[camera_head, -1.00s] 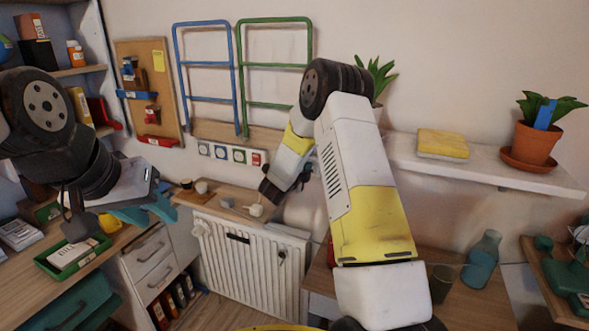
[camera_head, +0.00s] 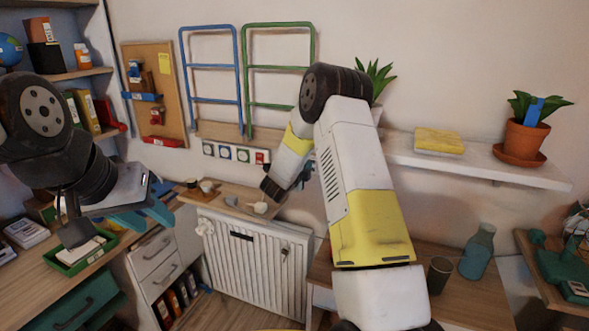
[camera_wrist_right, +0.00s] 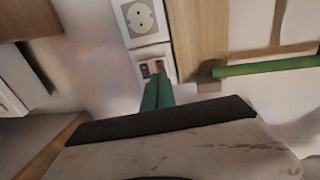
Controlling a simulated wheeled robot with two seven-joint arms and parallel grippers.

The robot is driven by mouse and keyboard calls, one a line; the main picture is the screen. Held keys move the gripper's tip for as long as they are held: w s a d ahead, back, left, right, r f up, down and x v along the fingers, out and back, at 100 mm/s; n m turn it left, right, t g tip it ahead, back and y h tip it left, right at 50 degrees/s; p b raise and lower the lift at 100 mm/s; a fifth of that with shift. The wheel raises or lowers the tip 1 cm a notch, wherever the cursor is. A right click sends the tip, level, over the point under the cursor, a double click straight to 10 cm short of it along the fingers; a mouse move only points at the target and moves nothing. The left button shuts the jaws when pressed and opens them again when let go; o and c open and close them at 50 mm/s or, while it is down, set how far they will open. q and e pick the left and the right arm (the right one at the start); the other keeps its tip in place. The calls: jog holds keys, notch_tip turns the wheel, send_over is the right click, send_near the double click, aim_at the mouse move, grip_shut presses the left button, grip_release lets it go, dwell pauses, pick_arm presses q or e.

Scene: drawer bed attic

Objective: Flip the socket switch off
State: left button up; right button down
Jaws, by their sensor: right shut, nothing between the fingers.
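The socket strip (camera_head: 232,153) is on the wall above the wooden shelf, with several round sockets and a red switch (camera_head: 262,157) at its right end. In the right wrist view a white socket (camera_wrist_right: 140,17) sits above the switch plate (camera_wrist_right: 146,58). My right gripper (camera_wrist_right: 157,84) is shut and empty, with its green fingertips at the lower edge of the switch; I cannot tell whether they touch it. The tips partly cover the switch, and its position is unclear. My left gripper (camera_head: 144,216) is open and empty, left of the radiator, far from the strip.
Small cups (camera_head: 260,207) stand on the wooden shelf (camera_head: 225,198) over the white radiator (camera_head: 260,262). Blue and green wall racks (camera_head: 246,80) hang above the strip. A white wall shelf (camera_head: 480,166) with plants is at right.

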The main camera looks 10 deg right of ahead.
jog(key=r+v, duration=0.2)
jog(key=v, duration=0.8)
jog(key=shift+r, duration=0.15)
jog(key=s+a+r+n+y, duration=0.4)
jog(key=r+n+y, duration=0.1)
jog(key=r+n, duration=0.15)
jog(key=s+a+r+n+y, duration=0.4)
jog(key=s+r+n+y, duration=0.15)
jog(key=r, duration=0.25)
jog(key=s+d+f+n+g, duration=0.1)
jog(key=s+n, duration=0.5)
jog(key=s, duration=0.8)
jog(key=s+d+f+n+g, duration=0.1)
jog(key=s+d+n+g, duration=0.2)
jog(key=s, duration=1.1)
jog(key=n+g, duration=0.2)
jog(key=n, duration=0.2)
jog(key=shift+s+f+g, duration=0.3)
jog(key=shift+f+g, duration=0.05)
jog(key=shift+g, duration=0.05)
